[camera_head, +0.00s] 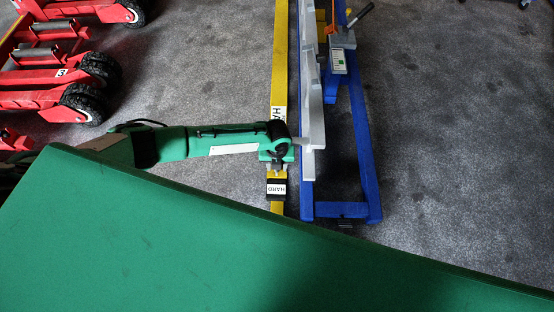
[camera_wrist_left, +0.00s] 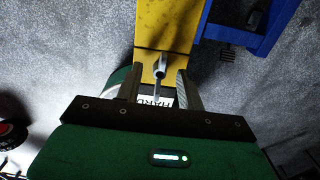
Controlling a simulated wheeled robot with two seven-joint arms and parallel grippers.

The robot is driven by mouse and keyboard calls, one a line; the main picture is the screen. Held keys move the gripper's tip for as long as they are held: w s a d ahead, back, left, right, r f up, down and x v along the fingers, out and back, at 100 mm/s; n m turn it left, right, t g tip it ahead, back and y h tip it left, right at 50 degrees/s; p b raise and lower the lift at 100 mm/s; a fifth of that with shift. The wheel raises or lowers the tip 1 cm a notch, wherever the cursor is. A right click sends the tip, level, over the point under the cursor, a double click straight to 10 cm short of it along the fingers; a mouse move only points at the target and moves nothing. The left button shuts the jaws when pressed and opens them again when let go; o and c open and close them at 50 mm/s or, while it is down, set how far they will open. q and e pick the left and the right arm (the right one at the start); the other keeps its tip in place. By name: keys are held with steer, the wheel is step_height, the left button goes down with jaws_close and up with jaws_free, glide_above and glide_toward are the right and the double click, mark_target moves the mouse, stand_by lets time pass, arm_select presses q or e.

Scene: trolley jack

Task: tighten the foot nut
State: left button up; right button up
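A yellow bar (camera_head: 279,60) runs down the middle of the head view and ends near a black foot block with a white "HARD" label (camera_head: 276,189). My left gripper (camera_head: 277,166) is over the bar's near end, just beyond that label. In the left wrist view the gripper's two fingers (camera_wrist_left: 157,92) stand apart. A grey metal nut-like piece with a stem (camera_wrist_left: 160,68) shows between them, with visible gaps on both sides. I cannot tell whether this is the foot nut. The "HARD" label is partly hidden behind the stem. My right gripper is not in view.
A blue frame (camera_head: 366,150) with pale grey panels (camera_head: 312,110) stands close to the right of the yellow bar. Red wheeled jacks (camera_head: 45,80) are at the upper left. The grey floor (camera_head: 460,130) is clear on the right.

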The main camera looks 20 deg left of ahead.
arm_select(q)
step_height(320, 180, up, 14)
steer(key=shift+b, duration=0.3)
steer(key=shift+f, duration=0.15)
stand_by(0.4)
